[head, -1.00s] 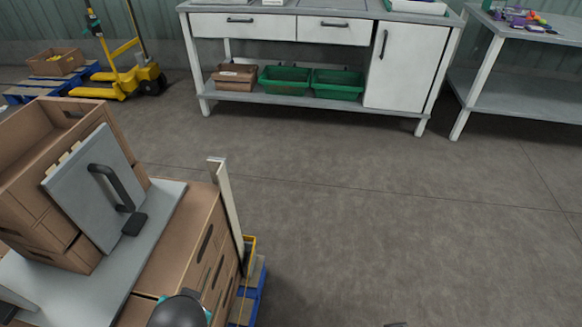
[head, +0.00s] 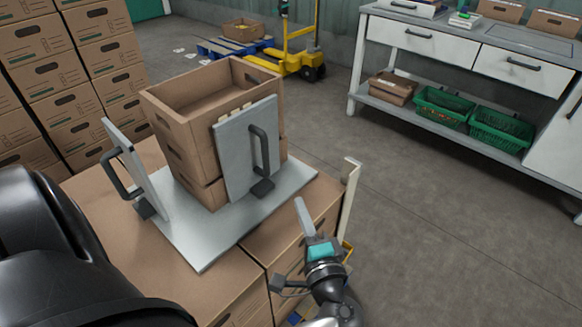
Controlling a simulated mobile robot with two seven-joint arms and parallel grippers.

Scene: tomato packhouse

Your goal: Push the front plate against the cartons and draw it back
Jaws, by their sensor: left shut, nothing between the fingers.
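Two brown open-topped cartons (head: 183,135), one on the other, stand on a light grey base plate (head: 221,236). An upright grey plate with a black handle (head: 233,150) stands close along their right-hand face; I cannot tell whether it touches. A second upright grey plate with a handle (head: 133,160) stands at the left, apart from the cartons near its foot. The view does not settle which is the front plate.
The base plate lies on larger closed boxes (head: 185,290), with a pale post (head: 348,190) at their right corner. Stacked cartons (head: 50,60) stand behind at left. A yellow pallet truck (head: 300,58) and a workbench (head: 465,60) stand beyond open floor.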

